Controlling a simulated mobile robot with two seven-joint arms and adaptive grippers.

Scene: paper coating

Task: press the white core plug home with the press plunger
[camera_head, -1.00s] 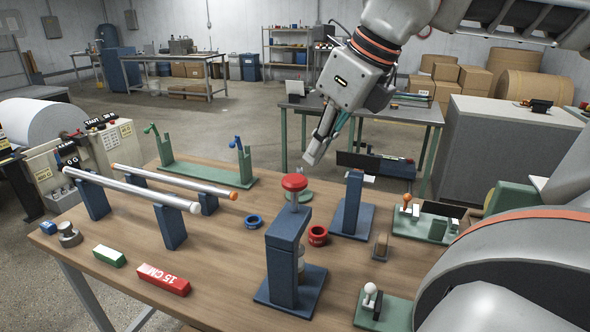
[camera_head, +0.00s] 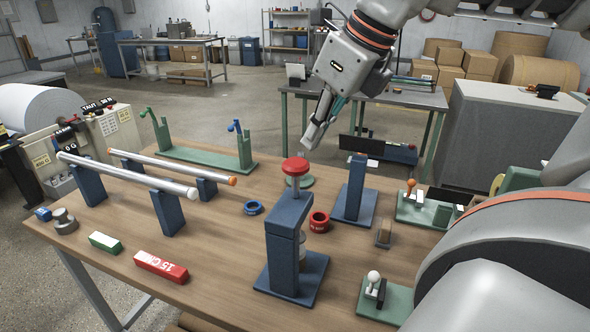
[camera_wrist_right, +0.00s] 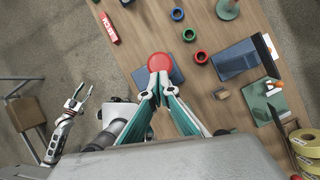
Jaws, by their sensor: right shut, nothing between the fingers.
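The blue press (camera_head: 283,240) stands on the wooden table, with the red knob of its plunger (camera_head: 295,165) raised on a metal rod. A pale cylinder (camera_head: 302,248), which may be the white core plug, shows partly behind the press column; the rest is hidden, so its seating cannot be told. My right gripper (camera_head: 308,145) is shut and empty just above and beside the red knob. In the right wrist view its fingertips (camera_wrist_right: 159,75) overlap the red knob (camera_wrist_right: 159,61); contact cannot be told. My left gripper (camera_wrist_right: 78,97) is open and empty, off the table.
Blue ring (camera_head: 253,207) and red ring (camera_head: 319,221) lie near the press. A blue stand (camera_head: 355,190) is behind right. A green fixture with a white ball (camera_head: 374,278) sits at front right. Metal rollers (camera_head: 130,175), a red block (camera_head: 161,266) and a green block (camera_head: 105,242) occupy the left.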

